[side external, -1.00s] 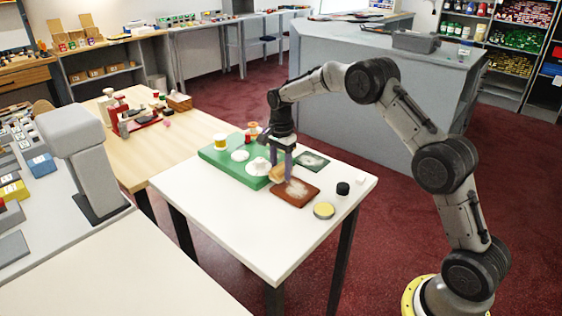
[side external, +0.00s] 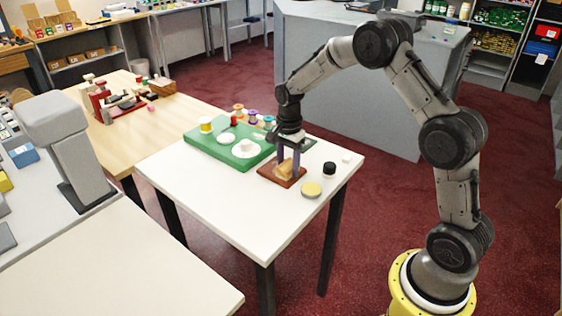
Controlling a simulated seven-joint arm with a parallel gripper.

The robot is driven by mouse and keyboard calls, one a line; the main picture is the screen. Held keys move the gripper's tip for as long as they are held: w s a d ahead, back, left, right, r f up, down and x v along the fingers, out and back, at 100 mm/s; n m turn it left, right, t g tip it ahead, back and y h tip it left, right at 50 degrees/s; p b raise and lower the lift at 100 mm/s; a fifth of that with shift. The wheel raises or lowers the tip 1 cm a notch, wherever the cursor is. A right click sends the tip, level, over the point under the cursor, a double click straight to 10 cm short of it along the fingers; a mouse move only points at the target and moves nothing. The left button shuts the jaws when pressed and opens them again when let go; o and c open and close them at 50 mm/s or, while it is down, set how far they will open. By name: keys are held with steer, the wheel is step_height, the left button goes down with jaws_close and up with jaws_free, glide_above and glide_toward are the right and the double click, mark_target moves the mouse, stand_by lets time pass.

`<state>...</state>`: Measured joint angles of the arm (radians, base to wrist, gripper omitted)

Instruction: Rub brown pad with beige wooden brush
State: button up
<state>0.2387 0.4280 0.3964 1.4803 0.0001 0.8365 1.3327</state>
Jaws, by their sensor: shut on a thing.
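The brown pad (side external: 267,173) lies flat on the white table, right of the green board. The beige wooden brush (side external: 286,170) is over the middle of the pad, low down. I cannot tell for sure whether its underside touches the pad. My gripper (side external: 288,164) points down and is shut on the brush, with a finger on each side. The brush and fingers hide the middle of the pad.
The green board (side external: 200,149) holds white pieces (side external: 245,148) and a yellow spool (side external: 206,125). Several coloured spools (side external: 253,117) stand behind it. A black jar (side external: 329,168), a yellow-topped tin (side external: 311,189) and a small white block (side external: 347,158) stand right of the pad. The table's front is clear.

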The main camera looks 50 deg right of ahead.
mark_target(269, 162)
steer(key=shift+s, duration=0.9)
steer(key=shift+w, duration=4.65)
steer(key=shift+w+d, duration=0.1)
steer(key=shift+d, duration=0.5)
steer(key=shift+s+a, duration=0.1)
steer(key=shift+s, duration=5.05)
steer(key=shift+w, duration=5)
steer(key=shift+w+r, duration=0.2)
step_height(269, 162, up, 8)
